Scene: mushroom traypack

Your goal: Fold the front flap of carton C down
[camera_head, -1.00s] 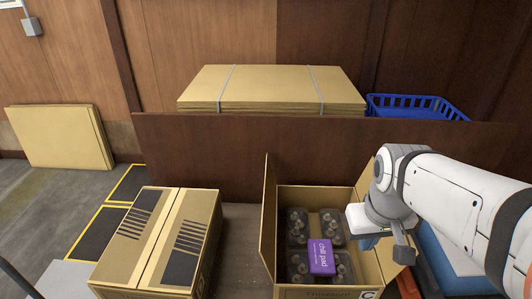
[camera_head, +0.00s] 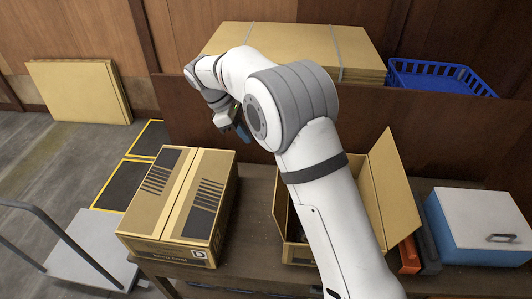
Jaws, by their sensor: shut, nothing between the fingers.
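Carton C (camera_head: 290,252) is the open tan carton right of centre on the table; its letter is hidden behind my arm. Its right flap (camera_head: 392,190) stands up and leans outward. My arm crosses over the carton and hides most of its inside and front, so I cannot tell how the front flap lies.
A closed carton marked D (camera_head: 180,200) stands to the left on the table (camera_head: 252,225). A blue box with a white lid (camera_head: 485,225) stands at the right. A brown panel (camera_head: 440,125) runs behind, with flat cardboard (camera_head: 375,55) and a blue basket (camera_head: 440,78) beyond.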

